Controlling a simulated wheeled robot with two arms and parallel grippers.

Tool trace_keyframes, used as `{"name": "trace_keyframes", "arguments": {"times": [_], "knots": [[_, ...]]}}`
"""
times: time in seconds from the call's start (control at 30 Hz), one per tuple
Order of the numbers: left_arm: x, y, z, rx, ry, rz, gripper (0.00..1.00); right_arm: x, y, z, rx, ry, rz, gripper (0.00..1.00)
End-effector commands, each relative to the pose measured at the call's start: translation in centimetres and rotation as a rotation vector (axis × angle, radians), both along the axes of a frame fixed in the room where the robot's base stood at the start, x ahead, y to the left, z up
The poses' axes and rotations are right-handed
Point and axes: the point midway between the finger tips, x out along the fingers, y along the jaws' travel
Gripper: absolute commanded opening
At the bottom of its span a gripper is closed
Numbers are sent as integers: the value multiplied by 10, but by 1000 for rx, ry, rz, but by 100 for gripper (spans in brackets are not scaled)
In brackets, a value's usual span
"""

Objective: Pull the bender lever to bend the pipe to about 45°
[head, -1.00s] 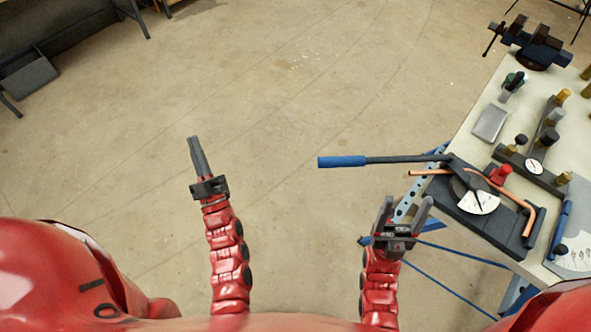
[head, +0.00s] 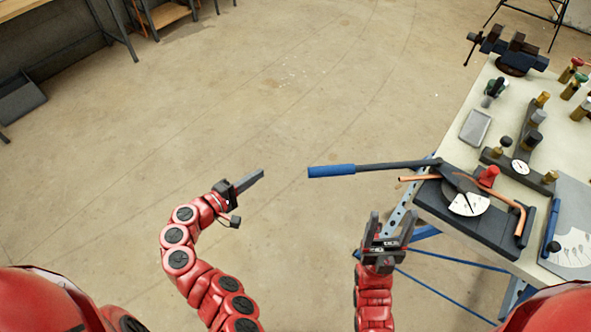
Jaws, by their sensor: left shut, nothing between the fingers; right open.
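The pipe bender (head: 470,226) sits at the table's left edge, with a white dial (head: 468,204) and a red part (head: 488,176). Its lever, with a blue grip (head: 331,171), sticks out left past the table edge over the floor. The copper pipe (head: 420,178) passes through the bender, its straight end at left and a bent part at right. My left gripper (head: 257,178) is shut and empty, left of the blue grip and apart from it. My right gripper (head: 388,224) is open and empty, below the lever and left of the bender, apart from both.
The table (head: 475,98) also holds a vise (head: 515,52), a grey tray (head: 475,127), brass-coloured fittings and a pressure gauge (head: 520,167). A blue-handled tool (head: 551,233) lies right of the bender near a marked sheet (head: 570,243).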

Motion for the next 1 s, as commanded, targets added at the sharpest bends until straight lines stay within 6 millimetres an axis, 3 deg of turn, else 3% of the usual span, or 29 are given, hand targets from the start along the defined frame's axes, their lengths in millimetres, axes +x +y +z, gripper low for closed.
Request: {"name": "trace_keyframes", "arguments": {"times": [0.1,0.3,0.9,1.0], "knots": [[-17,-12,28,-52,-48,-119,0,0,0,-1,0,0,0,67],[-27,-23,45,-75,-77,-199,0,0,0,1,0,0,0,67],[32,-100,40,-74,-73,-197,0,0,0,37,0,0,0,67],[21,-104,43,-75,-73,-192,0,0,0,47,0,0,0,67]]}}
